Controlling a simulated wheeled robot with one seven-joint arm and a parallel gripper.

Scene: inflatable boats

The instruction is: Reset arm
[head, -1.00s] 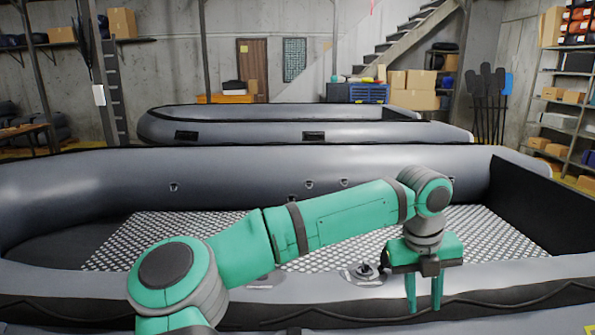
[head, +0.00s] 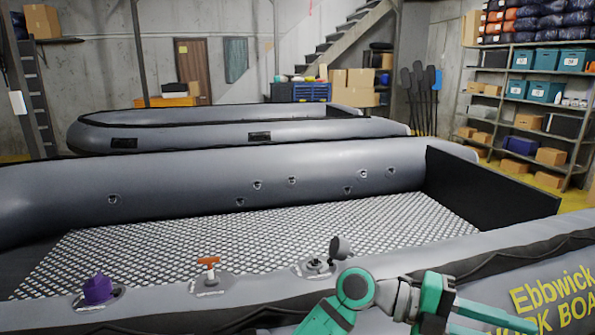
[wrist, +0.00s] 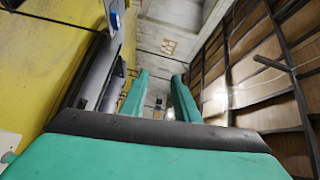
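My arm is folded low at the bottom right of the head view, beside the near grey inflatable boat (head: 300,165). My gripper (head: 512,322) points to the right there, partly cut off by the bottom edge. In the wrist view its two green fingers (wrist: 160,76) stand apart with nothing between them, so it is open and empty. On the near tube sit a purple piece (head: 98,289), an orange T-handle (head: 208,266) and a valve with its grey cap raised (head: 318,265). The gripper touches none of these.
The near tube with yellow lettering (head: 550,290) runs close behind my arm. A second grey boat (head: 220,132) lies beyond. Shelves (head: 520,100) with boxes and bins stand at the right.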

